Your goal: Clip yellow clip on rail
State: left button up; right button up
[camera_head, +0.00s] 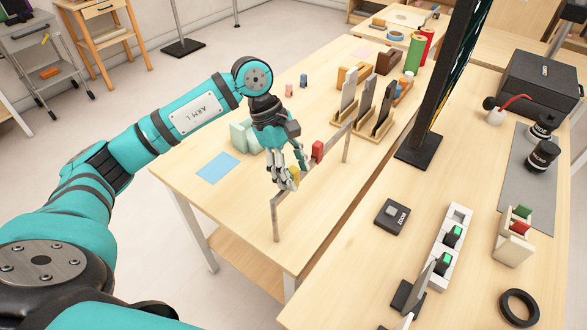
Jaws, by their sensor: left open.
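The thin grey rail (281,199) stands on posts on the left wooden table. A red clip (317,151) sits on the rail around its middle. The yellow clip (294,174) is at the rail's near part, partly hidden by my left gripper's fingers. My left gripper (287,178) points down at the yellow clip, with its jaws open. I cannot tell whether its fingers touch the clip, nor how fully the clip sits on the rail. My right gripper is not in view.
A blue sheet (217,168) and pale green blocks (243,136) lie left of the gripper. Upright grey panels (366,98) stand behind the rail. A tall black post (433,95) rises to the right. The table's front left corner is clear.

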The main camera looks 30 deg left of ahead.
pick_arm(q)
jog(key=v, duration=1.2)
